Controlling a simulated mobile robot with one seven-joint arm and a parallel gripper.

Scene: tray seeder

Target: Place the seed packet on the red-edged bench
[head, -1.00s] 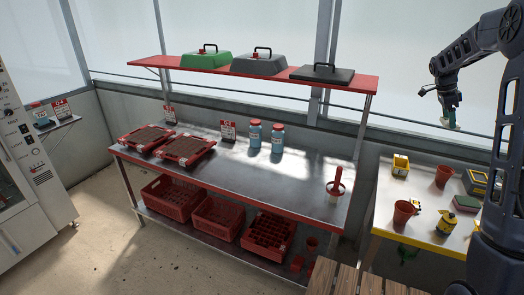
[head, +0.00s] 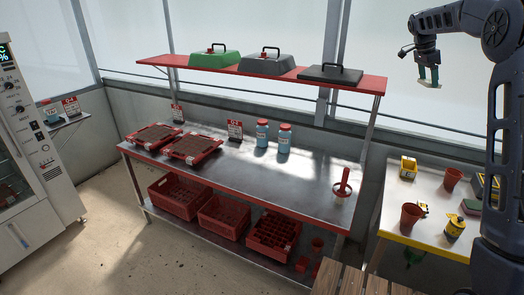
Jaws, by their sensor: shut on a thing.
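My gripper (head: 429,74) is at the upper right, raised in front of the window and above the level of the benches. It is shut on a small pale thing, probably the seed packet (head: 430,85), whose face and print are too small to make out. The red-edged bench (head: 285,182) stands in the middle, with a bare steel top between the bottles and the red dibber-like tool. My gripper is to the right of this bench in the picture and apart from it.
Seed trays (head: 192,147), blue bottles (head: 284,139) and a red tool (head: 342,184) stand on the bench. A red shelf (head: 225,69) with lids overhangs its back. A yellow-edged bench (head: 425,240) with pots is at right. A wooden slatted surface (head: 350,281) is in front.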

